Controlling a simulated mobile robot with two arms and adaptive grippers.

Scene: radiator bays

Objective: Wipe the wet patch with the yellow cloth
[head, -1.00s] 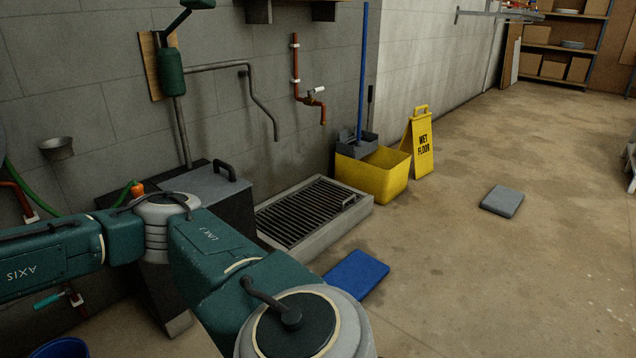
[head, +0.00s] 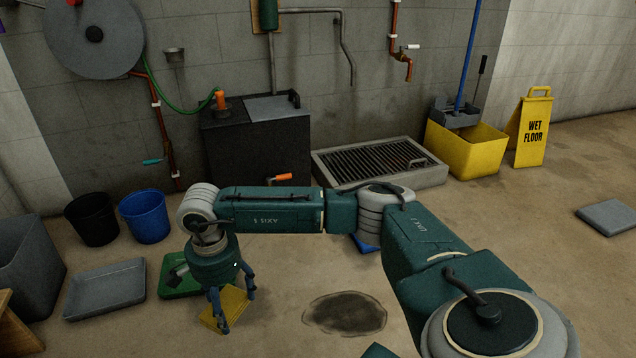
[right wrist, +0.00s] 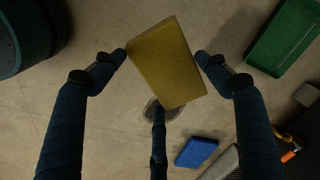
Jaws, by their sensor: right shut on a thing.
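My right gripper (head: 232,296) is shut on the yellow cloth (head: 226,310), a thick, folded-looking yellow block. It holds the cloth at lower left in the head view, left of the wet patch (head: 345,313). The wet patch is a dark oval stain on the concrete floor, with the cloth apart from it. In the right wrist view the cloth (right wrist: 168,62) sits tilted between the fingertips (right wrist: 162,57). A dark spot behind the third finger there is mostly hidden. My left gripper is not in view.
A green tray (head: 178,282) lies just behind the gripper, with a grey tray (head: 105,288) to its left. Black (head: 92,220) and blue (head: 145,216) buckets stand beyond. A floor grate (head: 325,170), yellow mop bucket (head: 470,158) and wet-floor sign (head: 530,130) line the wall.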

